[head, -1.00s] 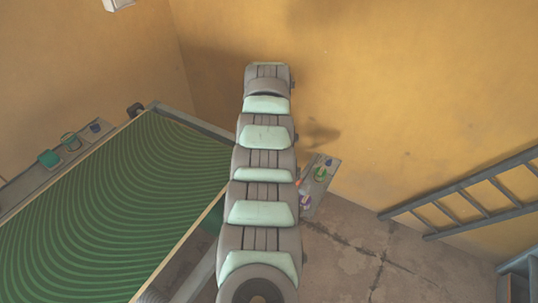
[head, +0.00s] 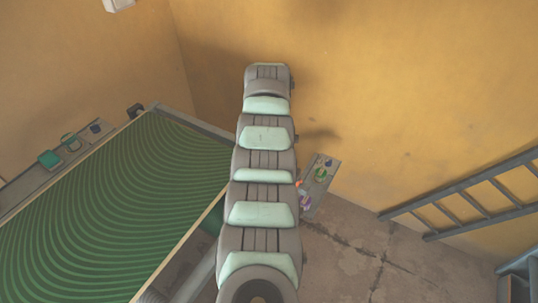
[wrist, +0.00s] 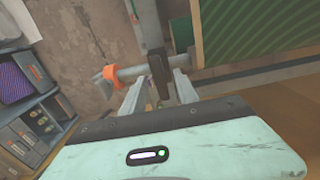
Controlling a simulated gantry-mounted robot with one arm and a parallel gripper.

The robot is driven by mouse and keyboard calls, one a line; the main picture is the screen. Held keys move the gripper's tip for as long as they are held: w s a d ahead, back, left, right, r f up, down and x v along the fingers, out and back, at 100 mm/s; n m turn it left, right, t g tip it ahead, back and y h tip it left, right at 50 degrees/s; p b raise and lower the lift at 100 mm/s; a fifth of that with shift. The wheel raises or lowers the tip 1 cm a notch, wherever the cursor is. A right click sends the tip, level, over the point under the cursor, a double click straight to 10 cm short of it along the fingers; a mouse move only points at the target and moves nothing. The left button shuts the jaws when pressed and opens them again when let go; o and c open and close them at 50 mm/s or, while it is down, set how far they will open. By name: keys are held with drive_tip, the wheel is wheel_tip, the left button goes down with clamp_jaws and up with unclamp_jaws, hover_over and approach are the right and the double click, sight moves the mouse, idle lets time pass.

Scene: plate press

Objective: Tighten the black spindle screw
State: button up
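In the wrist view, a dark upright bar (wrist: 157,72), which looks like the black spindle screw's handle, shows between my gripper's fingers (wrist: 160,80). The two pale fingers stand apart on either side of the bar, so the gripper is open. I cannot tell whether either finger touches the bar, or how far it is in depth. A grey crossbar (wrist: 132,72) with an orange clamp-like piece (wrist: 108,76) lies to the left of it. In the head view my arm hides the gripper and the screw.
A green ribbed plate (head: 110,215) fills the left of the head view; part of it shows in the wrist view (wrist: 240,28). A grey side shelf (head: 322,178) holds small coloured items. A ladder (head: 470,195) leans right. A blue shelf unit (wrist: 62,105) stands left in the wrist view.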

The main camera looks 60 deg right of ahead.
wheel_tip(320, 180, up, 11)
drive_tip(key=shift+f, duration=0.15)
idle(0.7)
